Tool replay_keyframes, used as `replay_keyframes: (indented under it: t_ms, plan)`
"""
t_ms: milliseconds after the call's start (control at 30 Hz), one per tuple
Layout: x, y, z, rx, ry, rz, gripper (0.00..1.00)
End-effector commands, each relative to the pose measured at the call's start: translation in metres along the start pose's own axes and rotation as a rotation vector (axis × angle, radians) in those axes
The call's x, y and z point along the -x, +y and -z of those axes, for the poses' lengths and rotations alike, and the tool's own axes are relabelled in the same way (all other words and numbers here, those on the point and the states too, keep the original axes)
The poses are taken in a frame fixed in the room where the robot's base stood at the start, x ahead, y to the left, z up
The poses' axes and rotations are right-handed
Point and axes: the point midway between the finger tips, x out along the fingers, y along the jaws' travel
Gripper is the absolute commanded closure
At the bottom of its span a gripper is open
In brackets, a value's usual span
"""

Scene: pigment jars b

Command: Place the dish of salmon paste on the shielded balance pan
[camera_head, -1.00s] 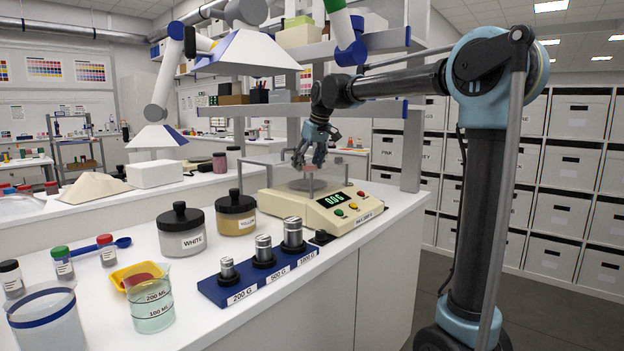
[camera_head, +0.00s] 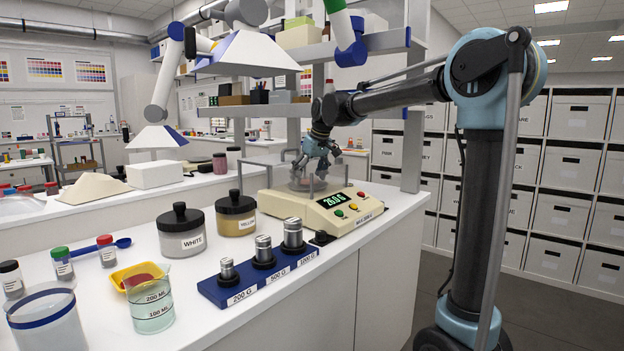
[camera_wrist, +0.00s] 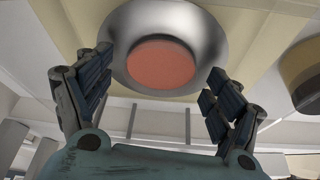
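The balance (camera_head: 285,205) is a cream box with a lit green display and low clear shield walls around its pan. In the wrist view, the round silver pan (camera_wrist: 210,30) carries the salmon paste dish (camera_wrist: 162,62), a salmon-pink disc near its middle. My gripper (camera_head: 315,176) points down inside the shield, just over the pan. Its two fingers are spread to either side of the dish, with gaps between them and the disc in the wrist view. In the head view the fingers mostly hide the dish.
A white-labelled jar (camera_head: 181,235) and a yellow-labelled jar (camera_head: 236,216) stand left of the balance. A blue weight rack (camera_head: 255,281) stands in front. A beaker (camera_head: 152,310) and a yellow tray (camera_head: 120,280) are at front left. A shelf post (camera_head: 412,150) rises at the right.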

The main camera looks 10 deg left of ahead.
Motion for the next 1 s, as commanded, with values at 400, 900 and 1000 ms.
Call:
replay_keyframes:
  t_ms: [400, 900, 1000]
  plan:
    - [0.008, 0.000, 0.001, 0.000, 0.000, 0.000, 0.14]
    - [0.095, 0.000, 0.000, -0.001, 0.000, 0.000, 0.14]
    - [0.107, 0.000, 0.001, -0.001, 0.000, 0.000, 0.14]
